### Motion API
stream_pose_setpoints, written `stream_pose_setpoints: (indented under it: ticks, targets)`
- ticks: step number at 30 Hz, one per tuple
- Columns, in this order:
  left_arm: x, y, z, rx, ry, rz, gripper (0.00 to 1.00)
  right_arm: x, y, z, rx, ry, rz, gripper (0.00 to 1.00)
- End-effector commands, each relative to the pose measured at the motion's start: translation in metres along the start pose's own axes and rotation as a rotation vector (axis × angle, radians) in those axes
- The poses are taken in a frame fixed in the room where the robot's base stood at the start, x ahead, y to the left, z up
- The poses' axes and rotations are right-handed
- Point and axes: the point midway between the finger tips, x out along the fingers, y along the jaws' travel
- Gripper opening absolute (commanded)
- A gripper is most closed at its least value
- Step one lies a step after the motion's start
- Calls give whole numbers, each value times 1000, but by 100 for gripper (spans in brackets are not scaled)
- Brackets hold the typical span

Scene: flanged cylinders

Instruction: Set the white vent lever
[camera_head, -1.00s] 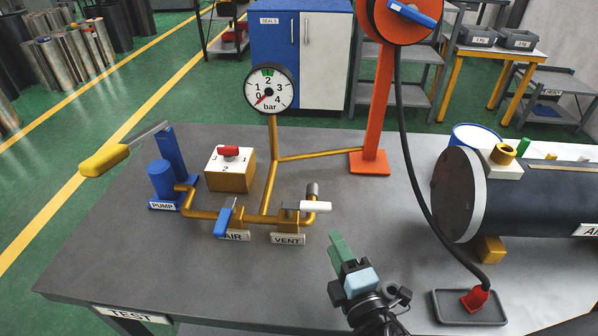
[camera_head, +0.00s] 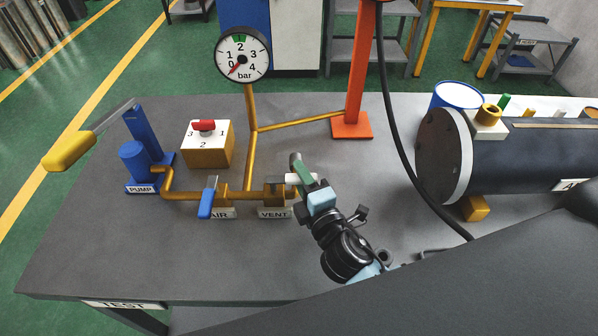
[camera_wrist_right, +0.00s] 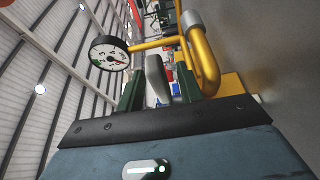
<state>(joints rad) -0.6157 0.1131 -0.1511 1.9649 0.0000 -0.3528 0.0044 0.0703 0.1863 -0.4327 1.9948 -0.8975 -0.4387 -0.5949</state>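The white vent lever (camera_head: 294,178) points to the right from the brass valve above the VENT label (camera_head: 274,213). Its right part is covered by my right gripper (camera_head: 303,176), whose green fingers are at the lever. In the right wrist view, the lever (camera_wrist_right: 157,80) stands between the two green fingers (camera_wrist_right: 158,90), with gaps visible on both sides. The right gripper is open around it; contact is not clear. My left gripper is not in view.
The blue AIR lever (camera_head: 208,197) is just left of the vent valve. The gauge (camera_head: 242,55) needle is near 0. A selector box (camera_head: 207,150) and the pump (camera_head: 135,163) stand further left. A dark tank (camera_head: 520,155) is on the right, with a black hose hanging nearby.

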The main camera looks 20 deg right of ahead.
Motion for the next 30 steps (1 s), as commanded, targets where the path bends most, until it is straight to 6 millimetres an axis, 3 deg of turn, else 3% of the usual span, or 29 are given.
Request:
stream_pose_setpoints:
  ticks: [6,15,24,30]
  targets:
    - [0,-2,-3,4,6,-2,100,18,0,0,1,1,1,36]
    - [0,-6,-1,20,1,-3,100,20,-1,0,1,1,-1,36]
    - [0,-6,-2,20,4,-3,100,20,-1,0,0,1,-1,0]
    - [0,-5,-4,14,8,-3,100,20,-1,0,0,0,-1,0]
